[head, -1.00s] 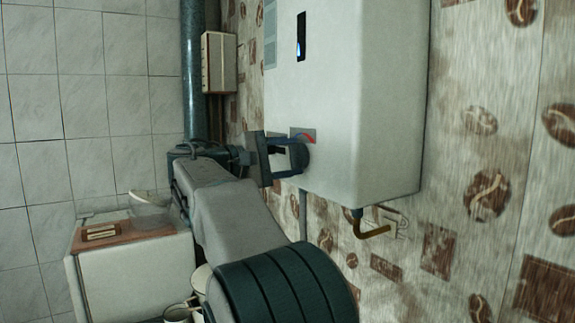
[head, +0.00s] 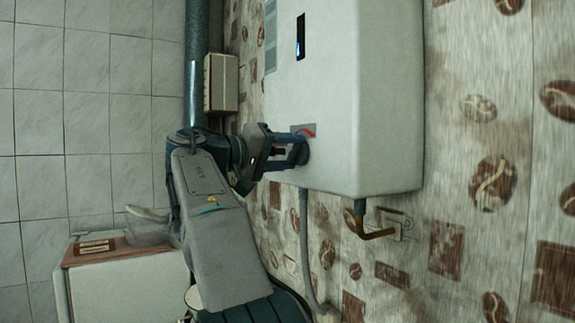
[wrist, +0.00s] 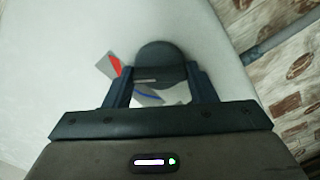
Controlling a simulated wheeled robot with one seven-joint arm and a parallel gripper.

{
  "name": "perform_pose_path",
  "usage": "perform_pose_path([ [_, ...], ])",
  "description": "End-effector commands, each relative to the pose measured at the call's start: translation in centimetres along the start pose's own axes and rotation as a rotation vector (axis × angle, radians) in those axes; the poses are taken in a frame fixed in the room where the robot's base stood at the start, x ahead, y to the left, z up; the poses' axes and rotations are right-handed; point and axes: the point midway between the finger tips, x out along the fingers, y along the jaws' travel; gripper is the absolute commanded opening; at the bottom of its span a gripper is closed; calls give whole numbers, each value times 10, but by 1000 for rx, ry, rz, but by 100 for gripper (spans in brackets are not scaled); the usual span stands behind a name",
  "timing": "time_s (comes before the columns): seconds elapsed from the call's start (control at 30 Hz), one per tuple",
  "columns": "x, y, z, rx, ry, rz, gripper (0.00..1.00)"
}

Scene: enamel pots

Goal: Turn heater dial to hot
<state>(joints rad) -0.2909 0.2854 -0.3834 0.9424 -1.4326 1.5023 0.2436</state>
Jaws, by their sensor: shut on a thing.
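The heater (head: 355,110) is a white box on the patterned wall, with a small dark display near its top. Its dark round dial (wrist: 160,62) sits low on the front face, between my gripper's fingers in the wrist view. A grey label with a red arc (head: 309,131) shows beside the dial; a red part and a blue part also show in the wrist view. My gripper (head: 296,152) is shut on the dial, its two fingers on either side of it. The fingers hide part of the dial in the head view.
A brass pipe (head: 372,234) and a grey hose (head: 305,235) hang below the heater. A dark vertical pipe (head: 196,70) and a small beige box (head: 222,83) are to its left. A white cabinet with a wooden top (head: 125,275) stands lower left.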

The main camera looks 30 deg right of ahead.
Motion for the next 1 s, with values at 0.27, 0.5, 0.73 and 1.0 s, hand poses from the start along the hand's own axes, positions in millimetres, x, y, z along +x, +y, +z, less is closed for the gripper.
perform_pose_path([
  [0.27, 0, -3, 1, 232, -1, 0, 28],
  [0.5, 0, -2, 1, 370, -1, 0, 28],
  [0.73, 0, 0, 1, 439, -1, 0, 28],
  [1.0, 0, 0, 0, 459, -1, 0, 28],
])
